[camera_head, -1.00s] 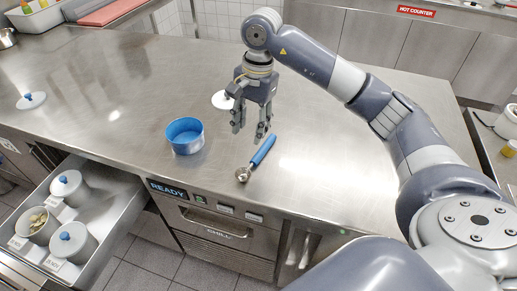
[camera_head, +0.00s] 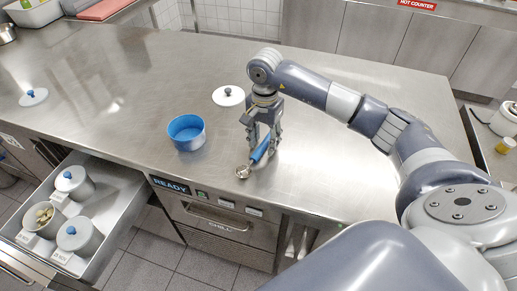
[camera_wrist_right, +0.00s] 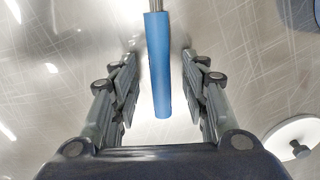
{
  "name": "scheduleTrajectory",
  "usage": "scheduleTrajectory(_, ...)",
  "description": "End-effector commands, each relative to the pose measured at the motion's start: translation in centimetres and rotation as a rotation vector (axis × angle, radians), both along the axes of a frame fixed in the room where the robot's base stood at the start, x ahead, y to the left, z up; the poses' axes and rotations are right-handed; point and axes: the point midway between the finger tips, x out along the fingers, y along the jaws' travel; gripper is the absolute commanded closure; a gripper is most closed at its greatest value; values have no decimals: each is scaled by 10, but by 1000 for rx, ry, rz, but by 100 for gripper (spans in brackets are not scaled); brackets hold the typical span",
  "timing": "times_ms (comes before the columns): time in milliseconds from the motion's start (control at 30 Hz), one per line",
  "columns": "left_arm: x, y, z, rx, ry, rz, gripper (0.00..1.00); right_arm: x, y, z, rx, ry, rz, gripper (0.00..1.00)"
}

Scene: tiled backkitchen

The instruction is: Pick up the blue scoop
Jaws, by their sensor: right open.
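The blue scoop (camera_head: 260,150) lies on the steel counter, its blue handle pointing up and right and its small metal bowl (camera_head: 242,172) toward the counter's front edge. My right gripper (camera_head: 262,152) is open and down over the handle, with one finger on each side. In the right wrist view the blue handle (camera_wrist_right: 158,70) runs between the two open fingers (camera_wrist_right: 160,90), with a gap on both sides. The scoop's bowl is outside that view. My left gripper is not in view.
A white lid (camera_head: 229,96) with a dark knob lies behind my gripper, and another lid (camera_head: 33,97) lies far left. An open drawer (camera_head: 118,208) with lidded canisters is at lower left. The counter's middle is clear.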

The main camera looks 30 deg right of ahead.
Motion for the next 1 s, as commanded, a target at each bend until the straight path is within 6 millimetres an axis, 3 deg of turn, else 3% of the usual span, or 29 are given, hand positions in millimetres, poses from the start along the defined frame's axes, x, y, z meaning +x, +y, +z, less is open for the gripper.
scheduleTrajectory(833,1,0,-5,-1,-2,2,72,0,0,-11,0,-1,0,59)
scheduleTrajectory(1000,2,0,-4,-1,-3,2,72,0,0,-10,0,-1,0,95)
